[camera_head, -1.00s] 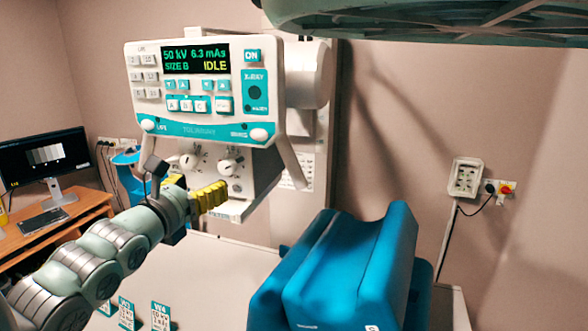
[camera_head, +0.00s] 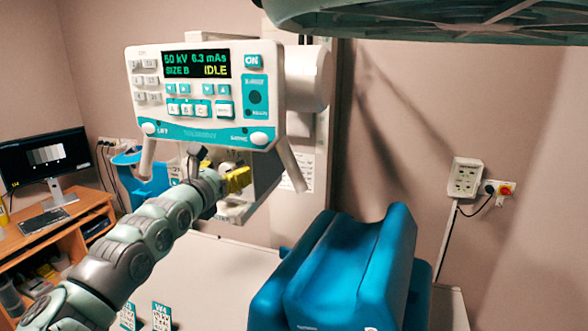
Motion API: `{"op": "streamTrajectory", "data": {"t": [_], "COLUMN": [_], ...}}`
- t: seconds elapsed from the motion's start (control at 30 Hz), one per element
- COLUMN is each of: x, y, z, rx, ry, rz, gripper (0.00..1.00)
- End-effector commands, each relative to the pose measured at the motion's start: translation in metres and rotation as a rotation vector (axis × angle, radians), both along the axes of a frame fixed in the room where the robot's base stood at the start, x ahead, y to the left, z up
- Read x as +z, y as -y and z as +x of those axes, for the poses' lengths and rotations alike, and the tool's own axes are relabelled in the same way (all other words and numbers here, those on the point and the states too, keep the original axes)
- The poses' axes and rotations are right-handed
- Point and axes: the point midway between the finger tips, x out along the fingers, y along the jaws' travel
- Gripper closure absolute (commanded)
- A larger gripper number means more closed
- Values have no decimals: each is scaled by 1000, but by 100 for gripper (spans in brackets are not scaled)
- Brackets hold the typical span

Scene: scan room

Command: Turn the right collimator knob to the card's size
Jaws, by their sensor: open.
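The white and teal control head (camera_head: 205,100) hangs at upper left centre. Its display (camera_head: 196,64) reads 50 kV, 6.3 mAs, SIZE B, IDLE. The collimator box (camera_head: 264,168) is below it, largely hidden by my arm. My gripper (camera_head: 240,180), with yellow fingers, is open in front of the collimator's right side. The right knob is hidden behind it; I cannot tell whether the fingers touch or surround it. The left knob is hidden too. Small white and teal cards (camera_head: 161,317) stand on the table at the bottom; their small print is unreadable.
A blue padded cradle (camera_head: 345,270) stands on the white table (camera_head: 235,262) to the right of my arm. A green-grey overhead structure (camera_head: 430,18) spans the top right. A desk (camera_head: 60,240) with a monitor (camera_head: 45,155) is at left. A wall socket box (camera_head: 465,178) is at right.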

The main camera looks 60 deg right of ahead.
Motion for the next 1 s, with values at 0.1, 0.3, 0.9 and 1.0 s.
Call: {"op": "streamTrajectory", "data": {"t": [0.1, 0.3, 0.9, 1.0], "x": [0, -1, -1, -1], "y": [5, 6, 5, 5], "z": [-1, -1, 0, 0], "rx": [-4, -5, -4, -3], "ry": [-1, -1, -2, -2], "rz": [1, 3, 3, 3], "gripper": [31, 31, 79, 90]}}
